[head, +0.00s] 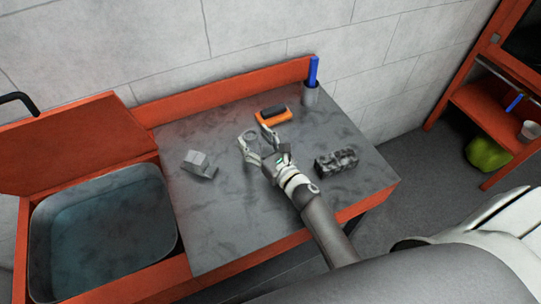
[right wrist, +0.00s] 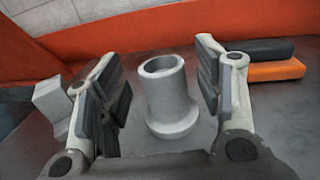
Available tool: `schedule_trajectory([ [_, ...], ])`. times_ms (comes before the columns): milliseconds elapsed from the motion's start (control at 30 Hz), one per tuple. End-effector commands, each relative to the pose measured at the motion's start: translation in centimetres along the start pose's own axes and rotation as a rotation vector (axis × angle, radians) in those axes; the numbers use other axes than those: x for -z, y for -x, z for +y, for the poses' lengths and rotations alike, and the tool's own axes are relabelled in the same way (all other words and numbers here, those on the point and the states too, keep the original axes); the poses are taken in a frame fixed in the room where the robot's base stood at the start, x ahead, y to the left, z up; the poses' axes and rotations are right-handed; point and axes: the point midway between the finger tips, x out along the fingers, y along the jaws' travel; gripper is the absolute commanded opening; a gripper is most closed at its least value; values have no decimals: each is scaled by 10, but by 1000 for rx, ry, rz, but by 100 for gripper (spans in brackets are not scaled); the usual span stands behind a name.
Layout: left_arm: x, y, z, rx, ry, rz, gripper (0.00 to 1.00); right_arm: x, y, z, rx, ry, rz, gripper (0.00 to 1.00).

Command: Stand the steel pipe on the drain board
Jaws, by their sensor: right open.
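The steel pipe (right wrist: 168,95) is a short grey tube with an open top and a wide flange at its base. In the right wrist view it stands upright on the grey surface, between my right gripper's fingers, with gaps on both sides. In the head view its round rim (head: 250,134) shows at the fingertips. My right gripper (head: 259,143) is open around the pipe, not closed on it. The grey marbled board (head: 226,235) beside the sink appears to be the drain board. My left gripper is not in view.
A water-filled sink (head: 100,235) lies left. On the board are a grey angular block (head: 200,164), an orange-and-black block (head: 272,115), a cup (head: 311,95) with a blue stick, and a dark mottled block (head: 336,162). The board's front left is clear.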

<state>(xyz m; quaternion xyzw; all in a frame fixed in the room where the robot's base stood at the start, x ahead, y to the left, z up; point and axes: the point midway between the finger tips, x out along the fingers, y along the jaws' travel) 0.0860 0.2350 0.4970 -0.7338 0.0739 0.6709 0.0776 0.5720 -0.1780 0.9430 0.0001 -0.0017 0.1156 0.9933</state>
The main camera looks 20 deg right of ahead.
Motion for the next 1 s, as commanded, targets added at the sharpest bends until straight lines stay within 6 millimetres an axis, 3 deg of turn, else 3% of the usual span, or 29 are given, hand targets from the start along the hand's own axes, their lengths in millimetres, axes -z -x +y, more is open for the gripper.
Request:
schedule_trajectory([
  [300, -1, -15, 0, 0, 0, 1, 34, 3, 64, 0, 0, 2, 1, 60],
  [500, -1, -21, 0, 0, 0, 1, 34, 2, 88, 0, 1, 0, 0, 60],
  [1000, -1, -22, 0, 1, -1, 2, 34, 0, 96, 0, 0, 0, -1, 60],
])
